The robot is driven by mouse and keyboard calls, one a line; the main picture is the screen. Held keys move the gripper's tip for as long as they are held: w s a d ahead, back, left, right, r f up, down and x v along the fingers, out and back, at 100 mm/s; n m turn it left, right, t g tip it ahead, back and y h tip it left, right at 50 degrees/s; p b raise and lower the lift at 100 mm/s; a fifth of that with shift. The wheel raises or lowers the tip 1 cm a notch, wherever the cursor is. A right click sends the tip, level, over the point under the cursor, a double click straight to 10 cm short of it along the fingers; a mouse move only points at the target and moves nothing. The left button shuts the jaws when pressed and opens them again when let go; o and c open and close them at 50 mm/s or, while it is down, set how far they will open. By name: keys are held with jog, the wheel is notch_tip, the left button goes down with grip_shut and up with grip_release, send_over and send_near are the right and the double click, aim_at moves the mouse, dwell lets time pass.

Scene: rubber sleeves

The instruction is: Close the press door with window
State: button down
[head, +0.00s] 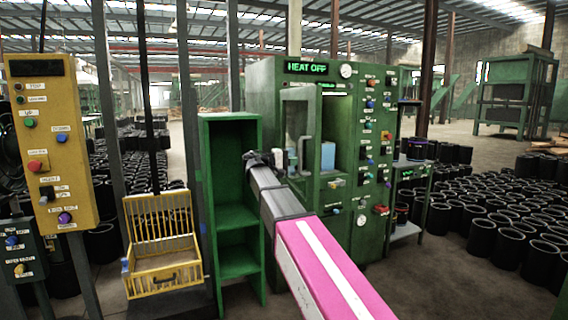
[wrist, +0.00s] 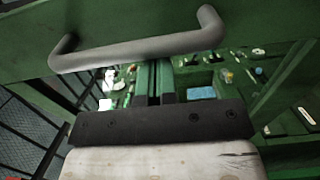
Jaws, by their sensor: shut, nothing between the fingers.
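The green press (head: 262,95) stands in the middle of the head view with a lit "HEAT OFF" display. Its door with a window (head: 299,92) stands open at the left of the lit opening, where a blue item (head: 328,156) shows inside. My gripper (head: 279,160) is beside the lower left part of the door. In the wrist view a grey bar handle (wrist: 135,41) crosses the top on a green panel. My fingers (wrist: 159,68) are shut and empty, reaching under the handle. I cannot tell whether they touch the door.
A green open shelf (head: 238,262) stands left of my arm. A yellow basket (head: 163,270) and a yellow control box (head: 52,140) are further left. A small side table (head: 408,232) stands right of the press. Many black sleeves (head: 500,215) cover the floor at right.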

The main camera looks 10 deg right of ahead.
jog(key=shift+w+d, duration=0.15)
jog(key=shift+d, duration=1.1)
